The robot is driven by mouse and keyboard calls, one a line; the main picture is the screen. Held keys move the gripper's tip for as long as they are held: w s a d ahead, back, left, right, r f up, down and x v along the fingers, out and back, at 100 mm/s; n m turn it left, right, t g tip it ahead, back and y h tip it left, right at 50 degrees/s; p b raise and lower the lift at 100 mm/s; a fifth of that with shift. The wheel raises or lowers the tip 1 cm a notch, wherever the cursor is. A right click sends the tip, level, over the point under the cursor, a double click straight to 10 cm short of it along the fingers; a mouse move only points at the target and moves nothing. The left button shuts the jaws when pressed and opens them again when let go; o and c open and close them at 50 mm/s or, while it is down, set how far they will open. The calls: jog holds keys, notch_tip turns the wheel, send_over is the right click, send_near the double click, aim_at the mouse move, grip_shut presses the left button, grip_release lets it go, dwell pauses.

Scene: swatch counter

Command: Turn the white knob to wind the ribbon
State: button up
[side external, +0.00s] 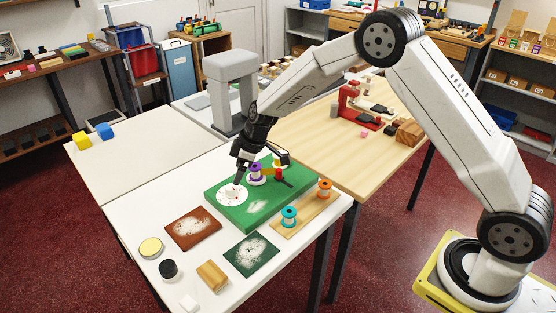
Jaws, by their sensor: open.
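A green board (232,213) lies on the white table. A round white disc (232,194), which looks like the white knob, sits at its left end, with small dark marks on it. A spool with purple ribbon (256,171) stands on the board to its right. A red piece (279,174) and a yellow piece (277,163) stand further right. My gripper (240,178) points down just above the white knob, its jaws open. I cannot tell whether the fingers touch the knob. The fingertips are small and dark here.
A wooden strip (301,217) in front of the board holds a teal spool (289,216) and an orange spool (324,189). A grey post (230,90) stands behind.

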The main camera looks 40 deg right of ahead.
aim_at(232, 187)
jog(key=shift+x, duration=3.35)
grip_shut()
